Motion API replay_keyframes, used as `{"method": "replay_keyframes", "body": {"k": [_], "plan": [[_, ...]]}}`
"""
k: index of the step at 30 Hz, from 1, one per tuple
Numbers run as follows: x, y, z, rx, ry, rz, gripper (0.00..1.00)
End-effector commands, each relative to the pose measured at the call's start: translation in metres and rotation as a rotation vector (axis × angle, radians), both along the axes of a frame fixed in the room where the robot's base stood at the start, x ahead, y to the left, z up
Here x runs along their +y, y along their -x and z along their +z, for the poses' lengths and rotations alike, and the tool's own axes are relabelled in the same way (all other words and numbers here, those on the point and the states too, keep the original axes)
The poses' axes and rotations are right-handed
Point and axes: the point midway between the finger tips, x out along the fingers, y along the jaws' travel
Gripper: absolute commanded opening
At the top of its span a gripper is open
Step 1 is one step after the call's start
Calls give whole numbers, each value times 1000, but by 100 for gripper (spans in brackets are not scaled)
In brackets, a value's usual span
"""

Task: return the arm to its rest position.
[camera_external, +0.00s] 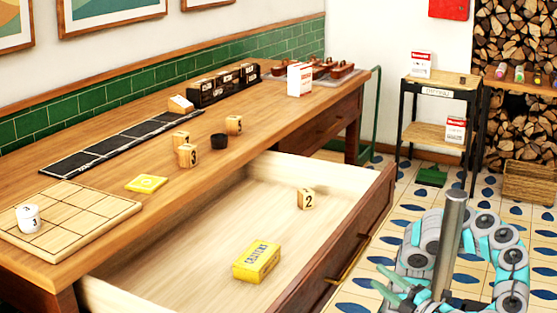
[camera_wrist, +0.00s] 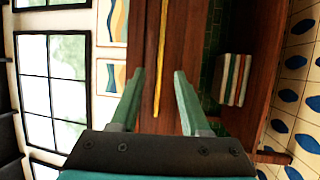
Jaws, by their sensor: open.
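My gripper (camera_external: 396,286) is at the lower right of the outside view, beside my folded teal and grey arm (camera_external: 478,250). Its green fingers are apart with nothing between them. The wrist view shows the same open gripper (camera_wrist: 158,95), with brown wood and a yellow strip beyond the fingers. In the outside view the gripper is in front of the long wooden counter (camera_external: 100,197), clear of the open drawer (camera_external: 375,190).
The drawer holds a yellow box (camera_external: 257,261) and a block marked 2 (camera_external: 306,198). A small black shelf stand (camera_external: 437,130) is at the back right. Tiled floor (camera_external: 400,185) lies between.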

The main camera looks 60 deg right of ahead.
Motion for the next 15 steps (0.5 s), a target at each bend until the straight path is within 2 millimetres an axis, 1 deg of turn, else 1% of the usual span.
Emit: {"method": "replay_keyframes", "body": {"k": [1, 5, 15], "plan": [[0, -1, -4, 1, -1, -1, 46], [-1, -6, -6, 3, -3, -1, 46], [-8, -19, -4, 1, -3, -2, 46]]}}
